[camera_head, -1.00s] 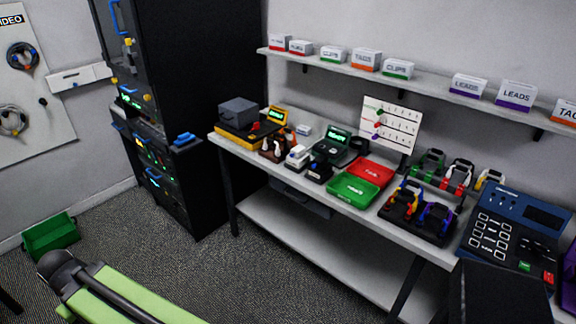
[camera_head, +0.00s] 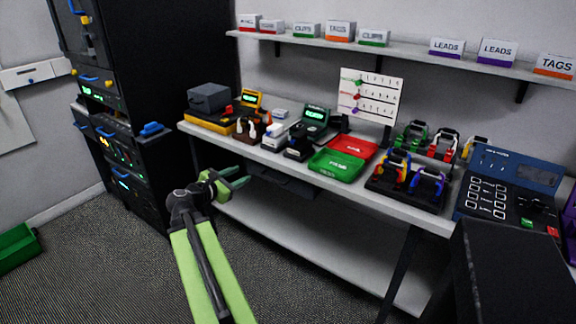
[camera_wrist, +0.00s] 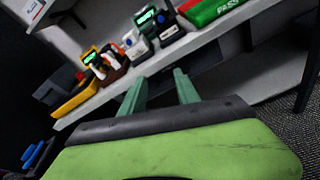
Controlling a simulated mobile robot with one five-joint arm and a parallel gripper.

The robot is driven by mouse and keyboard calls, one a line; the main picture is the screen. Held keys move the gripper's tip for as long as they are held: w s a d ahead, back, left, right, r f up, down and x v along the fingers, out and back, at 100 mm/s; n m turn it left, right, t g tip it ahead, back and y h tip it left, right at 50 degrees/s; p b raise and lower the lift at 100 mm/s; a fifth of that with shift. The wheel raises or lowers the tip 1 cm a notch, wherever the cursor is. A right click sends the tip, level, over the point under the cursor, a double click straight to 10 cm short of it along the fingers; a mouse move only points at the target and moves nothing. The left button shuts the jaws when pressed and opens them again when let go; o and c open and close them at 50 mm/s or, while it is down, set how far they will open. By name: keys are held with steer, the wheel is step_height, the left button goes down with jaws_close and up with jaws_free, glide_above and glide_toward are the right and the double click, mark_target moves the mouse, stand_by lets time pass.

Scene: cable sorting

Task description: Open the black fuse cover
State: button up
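A small black block (camera_head: 298,149), which looks like the black fuse cover, sits near the front edge of the bench (camera_head: 404,209). A similar white block (camera_head: 274,137) stands to its left. Whether the black cover is shut is too small to tell. My gripper (camera_head: 243,175) is in front of the bench, below and left of the black block, apart from it. In the wrist view its two green fingers (camera_wrist: 160,76) are spread with nothing between them.
A green tray (camera_head: 335,162) and a red tray (camera_head: 352,146) lie right of the black block. A yellow tester (camera_head: 250,105) and brown holder (camera_head: 249,130) are to the left. A black cabinet (camera_head: 165,80) stands left of the bench. Floor in front is clear.

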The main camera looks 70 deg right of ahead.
mark_target(292, 142)
steer(key=s+d+n, duration=0.1)
steer(key=s+d, duration=0.2)
steer(key=d, duration=0.4)
steer(key=s+d+r+n+g+h, duration=0.1)
steer(key=s+d, duration=0.2)
steer(key=d, duration=0.4)
steer(key=s+d+r+n+h, duration=0.1)
steer(key=s+d, duration=0.3)
steer(key=d, duration=0.3)
steer(key=shift+d+r+b, duration=0.25)
steer(key=shift+d+b, duration=0.1)
steer(key=shift+b, duration=0.05)
jaws_close()
